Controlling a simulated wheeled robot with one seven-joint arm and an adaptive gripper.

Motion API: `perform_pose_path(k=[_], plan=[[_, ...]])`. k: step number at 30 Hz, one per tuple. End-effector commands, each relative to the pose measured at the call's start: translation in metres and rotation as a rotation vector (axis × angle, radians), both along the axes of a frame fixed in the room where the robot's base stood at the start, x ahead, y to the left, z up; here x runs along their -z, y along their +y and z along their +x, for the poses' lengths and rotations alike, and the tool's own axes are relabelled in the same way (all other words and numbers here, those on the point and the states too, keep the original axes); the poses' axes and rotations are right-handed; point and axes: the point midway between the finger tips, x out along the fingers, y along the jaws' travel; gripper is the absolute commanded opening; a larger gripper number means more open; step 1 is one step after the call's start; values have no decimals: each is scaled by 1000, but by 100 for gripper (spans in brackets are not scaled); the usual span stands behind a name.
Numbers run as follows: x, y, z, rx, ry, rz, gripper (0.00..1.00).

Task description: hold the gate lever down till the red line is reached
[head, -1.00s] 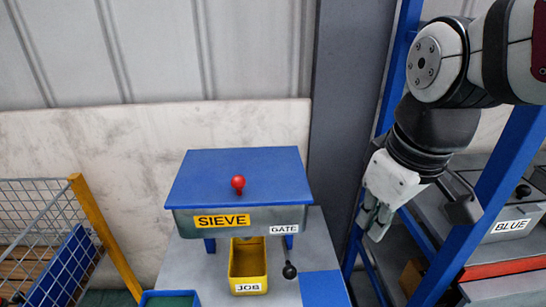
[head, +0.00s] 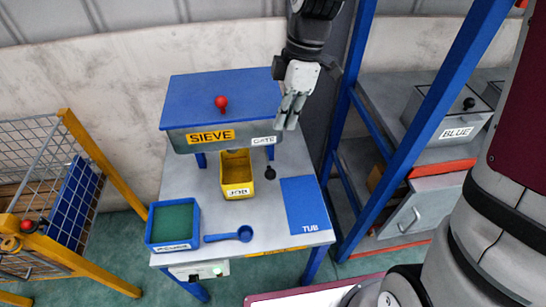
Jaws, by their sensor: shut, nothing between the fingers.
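The gate lever (head: 270,172) ends in a black knob and sticks out below the GATE label (head: 264,140) on the sieve box (head: 222,100). My gripper (head: 286,126) is shut and empty, pointing down beside the right end of the sieve box, above and a little right of the lever knob, apart from it. The yellow JOB tub (head: 238,190) stands under the sieve, left of the lever. Its inside looks dark in places; I cannot make out a red line or how full it is.
On the same table (head: 180,183) are a green-lined tray (head: 172,225), a blue scoop (head: 230,235) and a blue TUB mat (head: 303,205). A blue rack post (head: 405,150) and shelf with a BLUE bin (head: 450,118) stand right. A yellow-framed wire cage (head: 40,160) stands left.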

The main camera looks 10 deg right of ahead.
Motion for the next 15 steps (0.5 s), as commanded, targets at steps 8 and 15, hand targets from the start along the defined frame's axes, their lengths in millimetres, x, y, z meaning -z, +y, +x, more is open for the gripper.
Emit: perform_pose_path(k=[8,15], plan=[[12,2,-2,0,4,-1,0],[53,10,-7,-1,7,-1,0]])
